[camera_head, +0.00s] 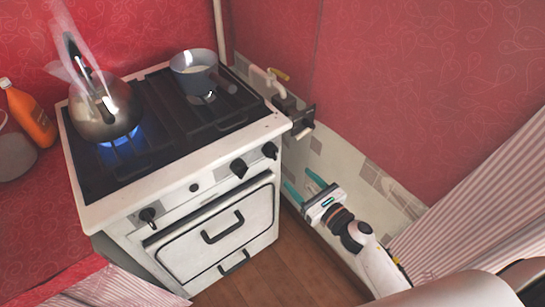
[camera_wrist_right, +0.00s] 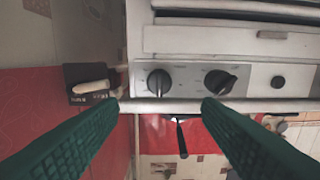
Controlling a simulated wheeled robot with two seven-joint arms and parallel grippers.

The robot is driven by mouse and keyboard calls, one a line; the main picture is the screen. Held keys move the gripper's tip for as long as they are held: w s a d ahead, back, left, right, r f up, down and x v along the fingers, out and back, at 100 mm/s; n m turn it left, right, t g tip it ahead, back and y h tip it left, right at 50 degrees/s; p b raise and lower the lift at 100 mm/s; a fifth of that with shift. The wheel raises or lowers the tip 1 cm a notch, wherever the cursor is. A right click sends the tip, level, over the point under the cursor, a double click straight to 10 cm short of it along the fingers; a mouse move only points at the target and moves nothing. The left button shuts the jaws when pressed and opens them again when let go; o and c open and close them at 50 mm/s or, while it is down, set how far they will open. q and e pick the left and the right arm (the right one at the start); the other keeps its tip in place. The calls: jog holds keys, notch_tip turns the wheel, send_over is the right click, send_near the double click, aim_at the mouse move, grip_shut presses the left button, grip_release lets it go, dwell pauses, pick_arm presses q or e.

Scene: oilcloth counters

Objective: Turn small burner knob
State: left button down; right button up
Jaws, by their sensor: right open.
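The white stove front carries black knobs. In the head view, one knob (camera_head: 270,150) is at the right end, another (camera_head: 238,168) beside it and a third (camera_head: 148,214) at the left. I cannot tell which one serves the small burner. My right gripper (camera_head: 304,185) is open and empty, with teal fingers, right of the stove front. The right wrist view is upside down; there, the right-end knob (camera_wrist_right: 160,82) lies ahead between the fingertips (camera_wrist_right: 160,104), apart from them. The neighbouring knob (camera_wrist_right: 219,82) is just beyond one fingertip. My left gripper is not in view.
A steel kettle (camera_head: 103,112) sits over a blue flame. A grey pot (camera_head: 194,72) with pale contents stands at the back. A gas valve (camera_head: 300,118) projects beside the stove's right edge, near a tiled wall. An orange bottle (camera_head: 31,118) stands left. Wooden floor (camera_head: 272,268) is clear.

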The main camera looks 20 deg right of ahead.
aim_at(276, 156)
jog(key=p+x, duration=0.1)
jog(key=x, duration=1)
jog(key=shift+f, duration=0.1)
jog(key=shift+c, duration=0.2)
jog(key=c, duration=1)
jog(key=shift+o, duration=0.2)
